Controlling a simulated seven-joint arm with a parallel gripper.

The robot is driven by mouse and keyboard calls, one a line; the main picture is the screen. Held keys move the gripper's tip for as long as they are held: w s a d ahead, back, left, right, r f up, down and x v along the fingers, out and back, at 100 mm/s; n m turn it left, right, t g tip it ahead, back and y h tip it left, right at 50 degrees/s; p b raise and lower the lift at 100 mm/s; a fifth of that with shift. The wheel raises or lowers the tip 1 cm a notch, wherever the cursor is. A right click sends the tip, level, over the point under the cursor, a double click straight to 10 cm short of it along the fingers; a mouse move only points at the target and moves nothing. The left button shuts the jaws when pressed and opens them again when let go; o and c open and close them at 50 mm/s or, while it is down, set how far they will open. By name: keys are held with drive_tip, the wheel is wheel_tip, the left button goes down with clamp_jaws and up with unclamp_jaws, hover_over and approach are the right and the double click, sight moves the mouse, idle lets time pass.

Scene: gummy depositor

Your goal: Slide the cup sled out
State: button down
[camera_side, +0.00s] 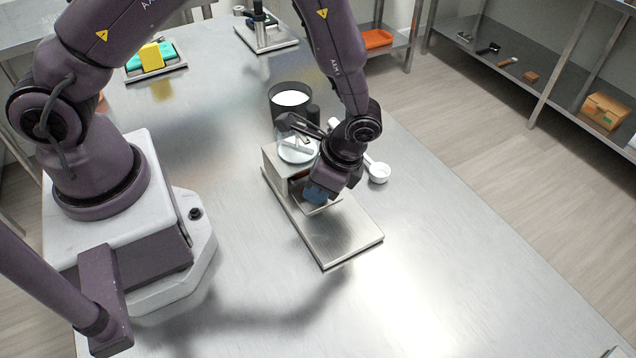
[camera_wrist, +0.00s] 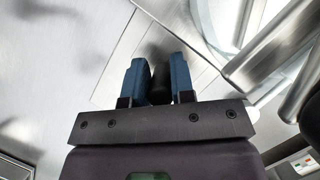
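The depositor (camera_side: 275,160) is a small metal box with a round clear hopper (camera_side: 298,152) on top, on a flat metal base plate (camera_side: 345,238). My gripper (camera_side: 318,193) is low at the box's front, above the base plate. In the wrist view its blue fingers (camera_wrist: 158,75) stand close on both sides of a dark upright knob (camera_wrist: 160,72) and appear shut on it. The cup sled is mostly hidden by my gripper in the side view. I cannot make out its cups or how far it is out.
A dark pot with white contents (camera_side: 290,99) and a small dark jar stand behind the depositor. A white scoop (camera_side: 378,172) lies to its right. The base plate's front and the table (camera_side: 440,270) around it are clear. A tray with a yellow block (camera_side: 151,56) stands far left.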

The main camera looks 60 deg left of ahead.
drive_tip(key=d, duration=1)
drive_tip(key=shift+d, duration=0.35)
drive_tip(key=c, duration=1.3)
unclamp_jaws()
drive_tip(key=shift+d, duration=0.1)
drive_tip(key=shift+o, duration=0.3)
drive_tip(key=shift+w+r, duration=0.1)
drive_tip(key=shift+r, duration=0.1)
drive_tip(key=v, duration=1.2)
drive_tip(key=shift+r, duration=0.25)
